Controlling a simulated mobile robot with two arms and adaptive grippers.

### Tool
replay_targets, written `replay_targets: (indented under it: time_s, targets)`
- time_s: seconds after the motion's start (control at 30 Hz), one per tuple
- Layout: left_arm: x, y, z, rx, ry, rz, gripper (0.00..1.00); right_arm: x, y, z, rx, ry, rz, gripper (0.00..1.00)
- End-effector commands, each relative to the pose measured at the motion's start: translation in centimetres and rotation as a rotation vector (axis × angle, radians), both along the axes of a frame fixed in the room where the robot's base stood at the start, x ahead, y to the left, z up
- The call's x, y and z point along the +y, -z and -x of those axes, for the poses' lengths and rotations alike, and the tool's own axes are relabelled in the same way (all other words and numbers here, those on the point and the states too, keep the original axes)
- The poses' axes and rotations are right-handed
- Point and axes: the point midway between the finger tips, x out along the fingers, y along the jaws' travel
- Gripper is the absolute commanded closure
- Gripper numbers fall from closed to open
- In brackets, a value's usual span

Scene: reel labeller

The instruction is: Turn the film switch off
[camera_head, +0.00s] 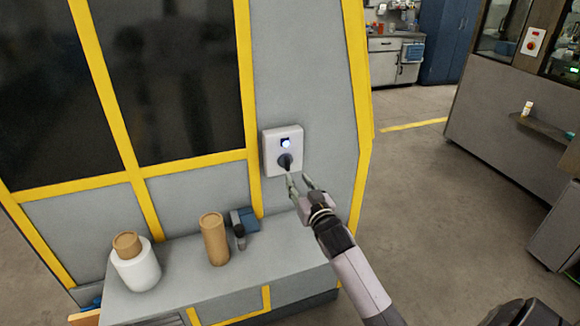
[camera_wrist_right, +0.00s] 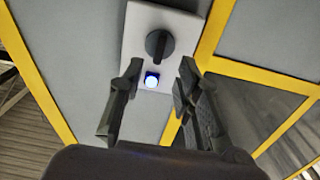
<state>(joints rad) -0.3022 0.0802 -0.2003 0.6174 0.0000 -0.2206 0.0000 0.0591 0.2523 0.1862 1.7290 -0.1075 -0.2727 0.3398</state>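The film switch is a white box (camera_head: 271,147) on the grey panel of the yellow-framed machine. It has a lit blue-white indicator (camera_head: 285,143) and a black rotary knob (camera_head: 285,161) below it. My right gripper (camera_head: 299,181) is just below and in front of the knob, with its fingers apart. In the right wrist view the knob (camera_wrist_right: 159,45) is beyond the open fingertips (camera_wrist_right: 160,68), apart from them, and the lit indicator (camera_wrist_right: 152,79) shows between the fingers. Nothing is held. My left gripper is not in view.
A grey ledge (camera_head: 190,301) below the switch holds a white jar (camera_head: 138,270) with a brown lid, a brown cylinder (camera_head: 214,240) and a dark blue device (camera_head: 245,219). Open floor (camera_head: 430,190) lies to the right. Another machine (camera_head: 495,125) stands at the far right.

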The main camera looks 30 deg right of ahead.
Motion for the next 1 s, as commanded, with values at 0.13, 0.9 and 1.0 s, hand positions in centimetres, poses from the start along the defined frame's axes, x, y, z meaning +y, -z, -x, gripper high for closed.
replay_targets:
  time_s: [0.13,0.9,1.0]
  targets:
    - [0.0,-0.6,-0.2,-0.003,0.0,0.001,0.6,-0.6,-0.2,-2.7,0.001,0.0,-0.001,0.69]
    - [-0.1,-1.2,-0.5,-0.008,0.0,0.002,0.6,-1.7,0.0,-7.3,0.001,0.0,0.0,0.69]
    - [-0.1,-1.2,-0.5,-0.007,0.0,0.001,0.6,-1.7,0.0,-7.2,0.001,0.0,0.0,0.75]
